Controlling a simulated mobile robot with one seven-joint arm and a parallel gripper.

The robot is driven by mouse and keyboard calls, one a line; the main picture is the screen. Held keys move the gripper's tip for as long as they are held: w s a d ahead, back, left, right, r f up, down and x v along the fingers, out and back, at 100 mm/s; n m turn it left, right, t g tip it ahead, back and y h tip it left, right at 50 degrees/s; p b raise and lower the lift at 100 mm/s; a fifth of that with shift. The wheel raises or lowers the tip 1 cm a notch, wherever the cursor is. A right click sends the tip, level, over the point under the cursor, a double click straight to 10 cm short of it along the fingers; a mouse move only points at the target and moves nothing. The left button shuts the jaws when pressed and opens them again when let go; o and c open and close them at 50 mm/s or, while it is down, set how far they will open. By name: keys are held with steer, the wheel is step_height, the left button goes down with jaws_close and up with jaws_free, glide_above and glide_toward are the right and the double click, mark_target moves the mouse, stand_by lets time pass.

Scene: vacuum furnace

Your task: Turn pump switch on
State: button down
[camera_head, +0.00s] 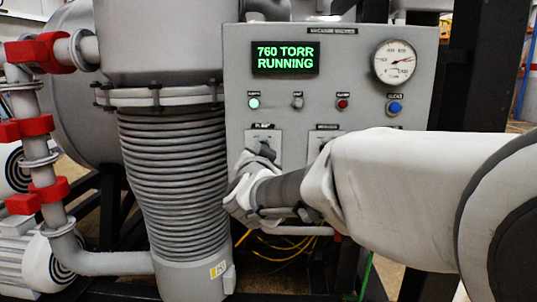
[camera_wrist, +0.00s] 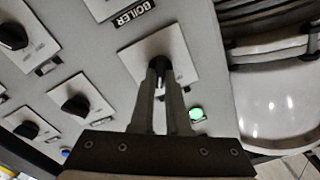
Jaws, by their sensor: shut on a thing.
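The pump switch is a dark knob on a white plate (camera_head: 262,135) at the left of the grey control panel. In the wrist view, the pump switch knob (camera_wrist: 163,76) sits between my fingertips. My gripper (camera_wrist: 160,66) is shut on this knob, with a finger on each side. In the head view my gripper (camera_head: 262,153) reaches the plate from below, and my wrist hides most of the knob. The green lamp (camera_head: 254,103) above the switch is lit, and it also glows in the wrist view (camera_wrist: 196,113). The display (camera_head: 285,58) reads "760 TORR RUNNING".
A second switch plate (camera_head: 325,137) is beside the pump switch, partly behind my arm. A ribbed column (camera_head: 175,185) stands close at the left.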

steer(key=c, duration=0.9)
jaws_free()
steer(key=s+p, duration=0.2)
steer(key=s, duration=1.5)
steer(key=shift+s+a+p, duration=0.25)
steer(key=shift+a+p, duration=0.1)
steer(key=shift+p, duration=0.05)
